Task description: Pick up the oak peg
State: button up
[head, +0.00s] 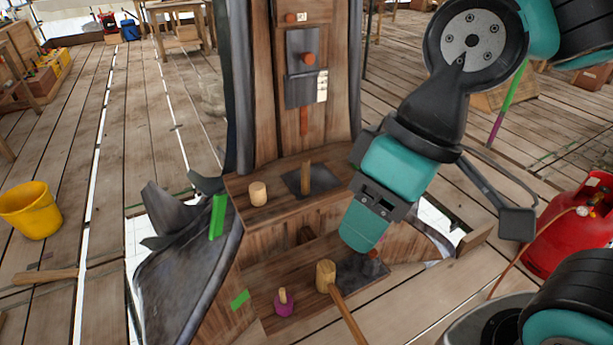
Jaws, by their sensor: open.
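A short, pale wooden cylinder (258,193) stands upright on the left of the upper wooden ledge (240,187). A thin brown wooden peg (305,177) stands upright on a dark plate (322,181) to its right. I cannot tell for sure which of these is the oak peg. My gripper (362,232), teal and black, reaches down in front of the ledge's right side, to the right of both pieces. It is open and apart from both. Its fingertips are hard to make out, and it hides part of the structure behind.
The lower ledge holds a wooden mallet (326,276) and a purple piece with a wooden stub (284,304). Dark curved panels (185,275) flank the ledges. A red gas cylinder (575,228) stands right, a yellow bucket (30,209) left. Plank floor (110,130) is open at left.

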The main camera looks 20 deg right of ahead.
aim_at(305, 162)
jog(key=k, duration=1.15)
jog(key=u, duration=1.2)
jog(key=i, duration=1.45)
jog(key=z, duration=0.85)
jog(key=i, duration=0.6)
jog(key=z, duration=0.7)
